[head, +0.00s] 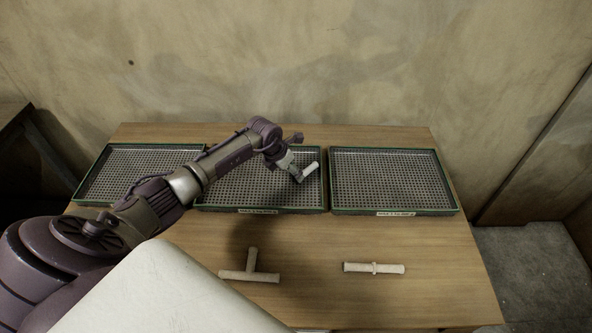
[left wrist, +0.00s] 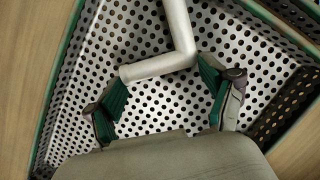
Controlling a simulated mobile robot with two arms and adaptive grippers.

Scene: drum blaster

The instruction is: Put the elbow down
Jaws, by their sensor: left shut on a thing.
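The elbow (head: 311,169) is a pale, bent pipe piece held by my left gripper (head: 297,176) over the right part of the middle tray (head: 235,194). In the left wrist view the elbow (left wrist: 158,67) lies between the green-padded fingers of my left gripper (left wrist: 162,80), with one arm of it pointing away toward the top. The perforated tray floor (left wrist: 120,33) shows beneath it. Whether the elbow touches the floor I cannot tell. My right gripper is not in view.
A left tray (head: 130,168) and a right tray (head: 392,180) flank the middle one; both look empty. A T-shaped pipe piece (head: 251,275) and a straight coupling piece (head: 374,268) lie on the wooden table (head: 330,300) in front. A wall stands behind.

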